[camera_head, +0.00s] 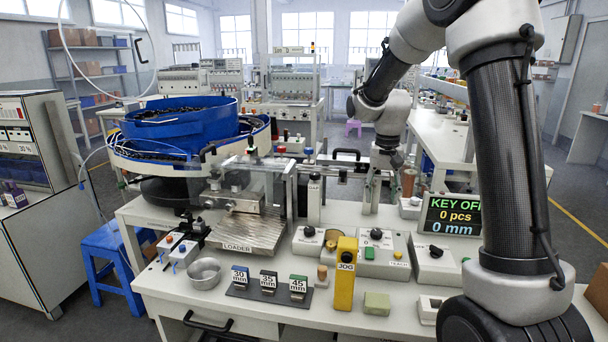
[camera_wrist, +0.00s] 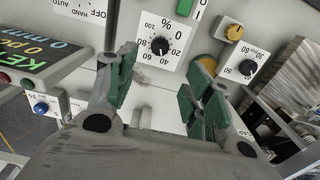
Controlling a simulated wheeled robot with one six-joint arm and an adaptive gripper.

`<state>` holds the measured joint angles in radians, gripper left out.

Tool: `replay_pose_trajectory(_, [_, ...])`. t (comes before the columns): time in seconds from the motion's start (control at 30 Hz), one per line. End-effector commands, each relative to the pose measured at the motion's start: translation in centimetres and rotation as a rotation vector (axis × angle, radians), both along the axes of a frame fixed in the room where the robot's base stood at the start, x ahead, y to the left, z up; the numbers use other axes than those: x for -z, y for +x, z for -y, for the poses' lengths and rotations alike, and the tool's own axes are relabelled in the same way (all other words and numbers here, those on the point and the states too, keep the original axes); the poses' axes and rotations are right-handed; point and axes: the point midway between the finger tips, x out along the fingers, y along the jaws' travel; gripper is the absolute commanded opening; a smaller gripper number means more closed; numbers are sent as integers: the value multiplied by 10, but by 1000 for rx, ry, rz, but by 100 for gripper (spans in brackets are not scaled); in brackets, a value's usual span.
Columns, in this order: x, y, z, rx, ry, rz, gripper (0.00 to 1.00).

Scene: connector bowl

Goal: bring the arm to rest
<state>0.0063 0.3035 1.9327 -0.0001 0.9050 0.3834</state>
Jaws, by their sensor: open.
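My gripper (camera_wrist: 160,85) is open in the wrist view. Its two green-padded fingers stand well apart with nothing held between them. Beyond the fingers is a white control panel with a black percent dial (camera_wrist: 160,46). I cannot tell the exact gap between the fingertips and the panel, but no contact shows. In the head view my arm rises at the right, bends over and reaches down above the back of the bench; the gripper there is small and partly lost against the machinery.
The white bench (camera_head: 215,300) carries a blue feeder bowl (camera_head: 180,125), a loader plate (camera_head: 245,235), a metal cup (camera_head: 204,273), labelled blocks (camera_head: 268,283), a yellow JOG post (camera_head: 345,275), a green block (camera_head: 377,303) and a display reading KEY OFF (camera_head: 452,215). A blue stool (camera_head: 108,262) stands left.

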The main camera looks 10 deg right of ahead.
Motion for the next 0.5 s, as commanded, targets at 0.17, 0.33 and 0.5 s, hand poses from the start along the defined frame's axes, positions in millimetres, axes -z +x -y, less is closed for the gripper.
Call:
replay_pose_trajectory(0.17, [13, -23, 0, -105, 3, -58, 51])
replay_pose_trajectory(0.33, [-7, -84, -1, -219, 9, -74, 51])
replay_pose_trajectory(0.5, [-40, -143, -2, -302, 4, -24, 51])
